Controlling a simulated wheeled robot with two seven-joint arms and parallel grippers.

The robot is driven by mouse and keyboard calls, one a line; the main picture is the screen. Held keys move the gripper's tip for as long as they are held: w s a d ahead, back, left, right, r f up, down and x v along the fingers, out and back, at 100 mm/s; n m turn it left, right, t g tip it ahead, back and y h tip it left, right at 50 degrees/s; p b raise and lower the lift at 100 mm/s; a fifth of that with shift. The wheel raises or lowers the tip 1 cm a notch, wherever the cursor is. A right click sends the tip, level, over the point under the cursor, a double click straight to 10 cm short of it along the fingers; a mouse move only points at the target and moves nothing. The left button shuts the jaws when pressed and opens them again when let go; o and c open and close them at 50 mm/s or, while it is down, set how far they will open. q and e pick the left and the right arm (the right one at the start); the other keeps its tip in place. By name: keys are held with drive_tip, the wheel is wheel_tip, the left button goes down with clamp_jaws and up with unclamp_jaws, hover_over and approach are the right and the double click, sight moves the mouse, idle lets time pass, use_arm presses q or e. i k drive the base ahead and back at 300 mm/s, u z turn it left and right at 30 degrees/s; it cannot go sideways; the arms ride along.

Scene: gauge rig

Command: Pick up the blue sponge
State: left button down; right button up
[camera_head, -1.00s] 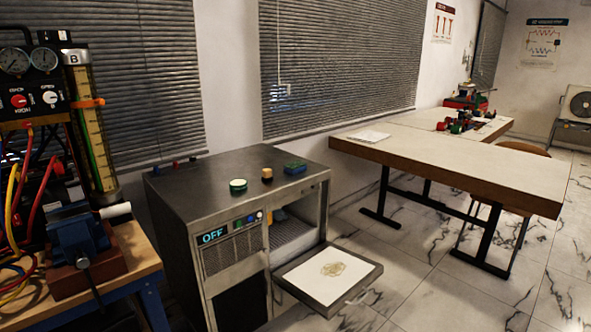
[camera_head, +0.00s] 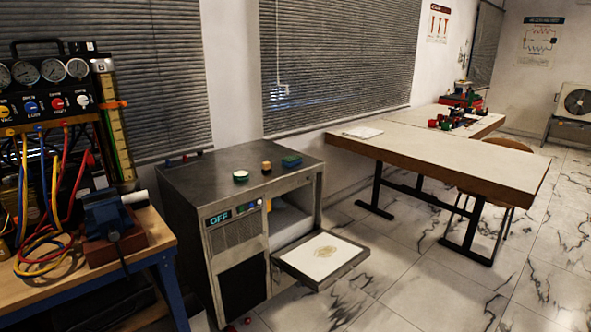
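The blue sponge (camera_head: 291,161) appears as a small block, blue with a green top, lying on the metal top of a grey cabinet-like machine (camera_head: 190,185) in the head view. It is near the back right part of that top. A small orange-tan piece with a dark top (camera_head: 266,168) stands just left of it. A round green-and-white container (camera_head: 241,176) is further left. Neither of my grippers shows in the head view.
An open drawer (camera_head: 345,262) juts from the machine's front. A wooden bench (camera_head: 150,232) with a blue vise (camera_head: 107,212), gauges and hoses stands left. A long table (camera_head: 440,152) stands right. Marble floor (camera_head: 400,290) is clear in front.

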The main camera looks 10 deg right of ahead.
sight(293, 160)
drive_tip(key=z, duration=0.9)
drive_tip(key=i, duration=2.1)
drive_tip(key=u, duration=0.6)
